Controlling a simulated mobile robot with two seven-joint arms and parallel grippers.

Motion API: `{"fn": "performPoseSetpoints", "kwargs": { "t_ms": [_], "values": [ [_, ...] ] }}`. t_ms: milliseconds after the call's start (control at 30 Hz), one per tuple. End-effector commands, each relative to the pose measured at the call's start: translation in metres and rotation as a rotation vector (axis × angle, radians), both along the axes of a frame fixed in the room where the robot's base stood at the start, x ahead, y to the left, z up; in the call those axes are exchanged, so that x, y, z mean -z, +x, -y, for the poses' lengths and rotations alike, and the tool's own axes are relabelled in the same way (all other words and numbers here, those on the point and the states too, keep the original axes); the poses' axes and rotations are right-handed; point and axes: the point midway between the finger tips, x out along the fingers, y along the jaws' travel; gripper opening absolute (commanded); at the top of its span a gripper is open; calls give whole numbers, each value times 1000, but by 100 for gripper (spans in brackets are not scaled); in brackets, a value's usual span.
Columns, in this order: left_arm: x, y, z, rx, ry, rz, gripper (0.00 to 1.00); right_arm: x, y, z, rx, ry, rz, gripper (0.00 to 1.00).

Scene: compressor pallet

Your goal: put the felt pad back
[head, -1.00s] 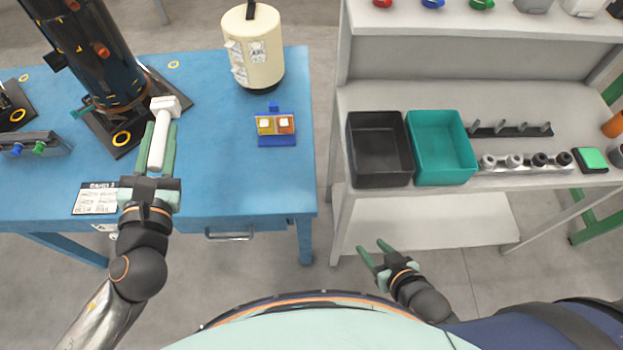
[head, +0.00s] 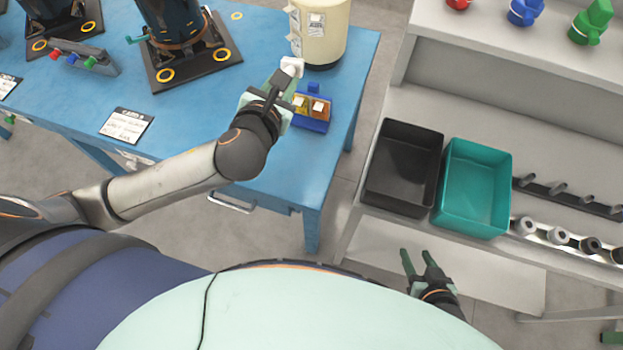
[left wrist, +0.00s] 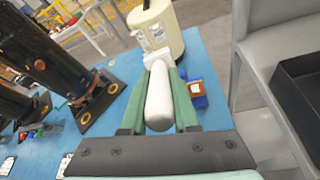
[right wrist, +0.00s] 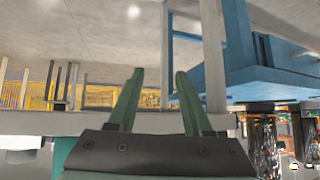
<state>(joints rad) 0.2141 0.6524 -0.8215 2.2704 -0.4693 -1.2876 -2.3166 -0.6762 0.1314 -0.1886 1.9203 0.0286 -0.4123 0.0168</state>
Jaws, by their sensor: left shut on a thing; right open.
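My left gripper (head: 279,82) is shut on a white T-shaped tool (head: 291,67) above the blue table. In the left wrist view the tool's thick rounded handle (left wrist: 160,95) lies between the fingers, with its white crossbar at the far end. I cannot tell if this is the felt pad; no other clear felt pad shows. In the head view the tool's handle is mostly hidden by the gripper. A blue holder with orange-yellow blocks (head: 313,110) stands just right of the left gripper. My right gripper (head: 415,255) is open and empty, low in front of the grey bench.
A cream cylinder (head: 325,32) stands behind the left gripper. Dark compressors (head: 178,25) stand on the blue table (head: 190,110). A black bin (head: 385,200) and a teal bin (head: 450,220) sit on the grey bench. A floor gap separates table and bench.

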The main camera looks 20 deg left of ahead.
Motion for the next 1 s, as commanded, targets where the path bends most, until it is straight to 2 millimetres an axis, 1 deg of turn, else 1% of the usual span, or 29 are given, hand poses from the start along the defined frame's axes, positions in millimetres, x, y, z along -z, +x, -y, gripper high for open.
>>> {"fn": "performPoseSetpoints", "kwargs": {
  "t_ms": [33, 267, 400, 467, 567, 600, 667, 800, 900, 1000],
  "values": [
    [8, 6, 3, -28, -6, -39, 0, 8, 0, -1, -1, 1, 0, 50],
    [51, 10, 1, -244, -69, -328, 0, 22, 3, -5, -8, 8, 7, 50],
    [72, 4, -7, -408, -152, -512, 0, 30, 6, -8, -12, 12, 13, 50],
    [80, 0, -12, -476, -197, -583, 0, 35, 6, -9, -14, 13, 14, 50],
    [89, -8, -22, -579, -277, -688, 0, 42, 7, -10, -16, 14, 14, 50],
    [94, -14, -27, -626, -320, -739, 0, 47, 7, -10, -17, 14, 13, 50],
    [98, -21, -35, -688, -382, -799, 0, 52, 7, -11, -18, 15, 11, 50],
    [100, -43, -53, -809, -532, -913, 0, 64, 8, -12, -21, 14, 8, 50],
    [96, -60, -63, -869, -623, -971, 0, 71, 9, -12, -23, 15, 8, 50],
    [90, -73, -69, -905, -687, -1008, 0, 74, 10, -13, -25, 15, 10, 50]
  ]
}}
